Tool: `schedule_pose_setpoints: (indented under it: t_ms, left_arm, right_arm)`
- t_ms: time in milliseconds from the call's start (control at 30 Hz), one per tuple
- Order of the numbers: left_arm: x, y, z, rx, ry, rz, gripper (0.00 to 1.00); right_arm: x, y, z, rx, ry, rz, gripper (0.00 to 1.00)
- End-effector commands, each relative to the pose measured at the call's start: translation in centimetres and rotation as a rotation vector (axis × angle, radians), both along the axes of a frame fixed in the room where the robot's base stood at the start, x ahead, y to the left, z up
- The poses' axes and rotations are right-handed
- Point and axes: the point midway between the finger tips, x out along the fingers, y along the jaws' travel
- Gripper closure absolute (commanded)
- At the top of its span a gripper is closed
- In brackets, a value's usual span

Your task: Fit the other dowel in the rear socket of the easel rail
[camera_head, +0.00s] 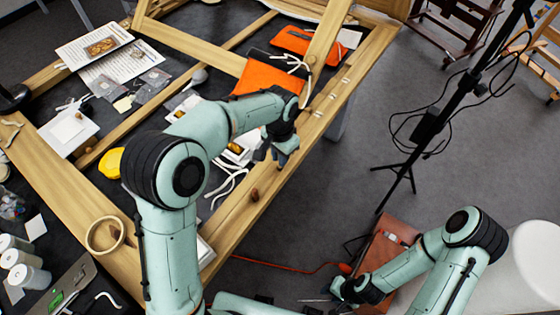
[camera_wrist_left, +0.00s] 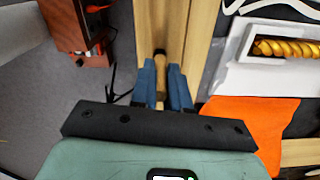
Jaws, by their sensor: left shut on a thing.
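The easel rail (camera_head: 325,106) is a long pale wooden beam running diagonally across the head view. It also shows in the left wrist view (camera_wrist_left: 203,35). My left gripper (camera_head: 284,156) hangs over the rail near its middle. In the left wrist view its blue fingers (camera_wrist_left: 164,90) are shut on a wooden dowel (camera_wrist_left: 161,78), whose far end looks darker. A small brown peg (camera_head: 254,194) shows on the rail, nearer the front than my left gripper. The rear socket cannot be clearly made out. My right gripper (camera_head: 346,291) is low at the right; its fingers are too small to read.
Orange cloths (camera_head: 268,77) lie behind the left arm. A white tray with a gilt twisted piece (camera_wrist_left: 285,48) lies beside the rail. A wooden ring (camera_head: 105,235) and white jars stand at the left. A black tripod stands right of the easel, with open floor between.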

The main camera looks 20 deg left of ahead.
Motion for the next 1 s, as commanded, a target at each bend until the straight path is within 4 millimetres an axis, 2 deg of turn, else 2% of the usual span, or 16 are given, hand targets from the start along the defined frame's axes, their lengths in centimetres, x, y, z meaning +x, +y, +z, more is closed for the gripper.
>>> schedule_pose_setpoints:
  t_ms: [33, 100, 200, 600, 633, 700, 1000]
  left_arm:
    - [-0.1, 0.0, -1.2, 0.002, 0.005, 0.000, 1.00]
    - [-0.1, 0.0, -2.2, 0.002, 0.005, 0.000, 1.00]
    - [-0.1, 0.0, -3.0, 0.001, 0.003, 0.000, 1.00]
    - [0.0, 0.0, -3.4, 0.000, 0.001, 0.000, 1.00]
    - [0.0, 0.0, -3.4, 0.000, 0.000, 0.000, 0.78]
    - [0.0, 0.0, -3.3, 0.000, 0.000, 0.000, 0.59]
    - [0.0, 0.0, -3.1, 0.000, 0.000, 0.000, 0.59]
  right_arm:
    - [-0.2, 0.0, -0.3, 0.000, 0.002, 0.000, 0.63]
    - [-0.3, 0.0, -0.4, 0.000, 0.003, 0.000, 0.63]
    - [-0.3, 0.0, -0.4, 0.000, 0.003, 0.000, 0.63]
    - [-0.5, 0.0, -0.6, 0.000, 0.006, 0.000, 0.63]
    - [-0.5, 0.0, -0.6, 0.000, 0.006, 0.000, 0.63]
    - [-0.4, 0.0, -0.5, -0.001, 0.005, 0.000, 0.63]
    - [-0.4, 0.0, -0.4, 0.000, 0.005, -0.001, 0.63]
